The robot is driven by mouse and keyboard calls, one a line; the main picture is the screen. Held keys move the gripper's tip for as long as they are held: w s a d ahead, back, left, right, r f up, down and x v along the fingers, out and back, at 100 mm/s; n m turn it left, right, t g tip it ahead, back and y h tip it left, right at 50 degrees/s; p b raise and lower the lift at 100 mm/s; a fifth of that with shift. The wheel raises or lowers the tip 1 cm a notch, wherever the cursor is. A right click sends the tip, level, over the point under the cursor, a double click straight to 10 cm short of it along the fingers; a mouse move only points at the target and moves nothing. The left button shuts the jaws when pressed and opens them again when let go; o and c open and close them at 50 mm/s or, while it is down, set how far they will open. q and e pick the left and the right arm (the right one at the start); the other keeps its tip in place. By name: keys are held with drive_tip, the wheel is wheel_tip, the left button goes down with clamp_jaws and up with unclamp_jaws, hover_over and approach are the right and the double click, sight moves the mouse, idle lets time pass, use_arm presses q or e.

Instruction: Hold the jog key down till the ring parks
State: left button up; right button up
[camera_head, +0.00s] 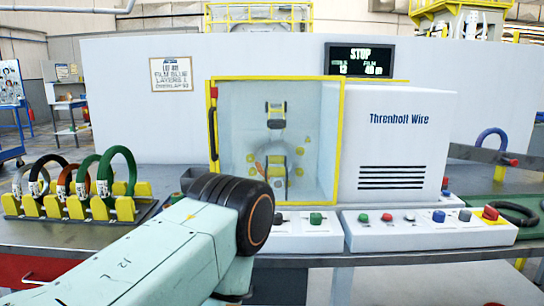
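The wrapping machine's window (235,105) has a yellow frame and looks closed, with a dark handle (212,130) on its left. Behind it, a pale ring shape (292,150) stands among yellow rollers, faint through the glass. The display (360,60) reads STOP. The small front panel carries a green button (315,218) and a dark button (278,217). The long panel (420,238) holds several coloured buttons. I cannot tell which one is the jog key. My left arm reaches in from the lower left, its dark wrist in front of the small panel. Its fingers are hidden. My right gripper is out of view.
A yellow rack (125,209) holds several coloured coils at the left. A red emergency stop (490,212) is at the long panel's right end. A notice (171,74) hangs on the white wall.

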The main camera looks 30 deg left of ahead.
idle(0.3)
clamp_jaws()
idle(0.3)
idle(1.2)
